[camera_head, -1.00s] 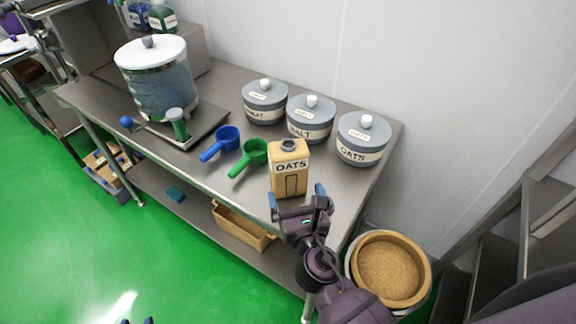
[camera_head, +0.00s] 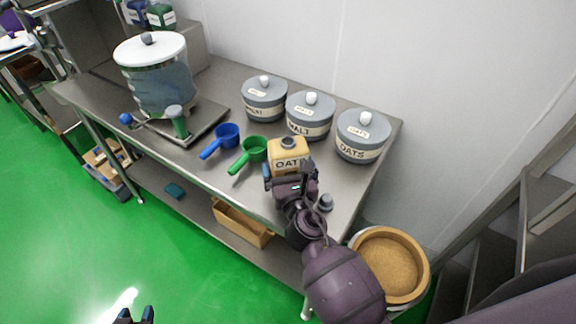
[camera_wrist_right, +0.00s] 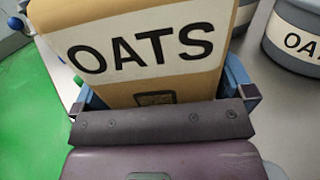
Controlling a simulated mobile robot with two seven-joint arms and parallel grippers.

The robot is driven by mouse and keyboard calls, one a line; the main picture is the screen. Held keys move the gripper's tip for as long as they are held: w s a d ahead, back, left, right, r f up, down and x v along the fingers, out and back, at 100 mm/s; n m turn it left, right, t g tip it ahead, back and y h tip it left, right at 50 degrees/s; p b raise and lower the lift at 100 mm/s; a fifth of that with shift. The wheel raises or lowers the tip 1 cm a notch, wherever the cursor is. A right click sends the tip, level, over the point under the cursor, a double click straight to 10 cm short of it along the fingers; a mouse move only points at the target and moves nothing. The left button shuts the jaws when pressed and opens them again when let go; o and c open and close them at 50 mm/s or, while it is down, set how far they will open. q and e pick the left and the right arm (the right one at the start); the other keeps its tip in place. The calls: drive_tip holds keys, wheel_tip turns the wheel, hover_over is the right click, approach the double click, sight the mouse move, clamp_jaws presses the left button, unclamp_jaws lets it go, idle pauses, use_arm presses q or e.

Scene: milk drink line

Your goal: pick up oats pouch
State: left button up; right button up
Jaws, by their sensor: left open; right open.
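A green scoop (camera_head: 252,150) and blue scoop (camera_head: 226,138) lie left of the pouch. The grey OATS jar (camera_head: 361,139) and two more lidded jars stand behind. A large clear container (camera_head: 160,85) stands at left. A round tub (camera_head: 392,235) is beside the table's right end.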

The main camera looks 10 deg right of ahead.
sight(288, 144)
drive_tip(key=c, duration=1)
wheel_tip(288, 144, up, 13)
drive_tip(key=p, duration=0.7)
drive_tip(key=shift+f, duration=0.2)
wheel_tip(288, 144, up, 8)
drive_tip(key=p, duration=0.1)
drive_tip(key=shift+f+p, duration=0.25)
drive_tip(key=shift+p, duration=0.05)
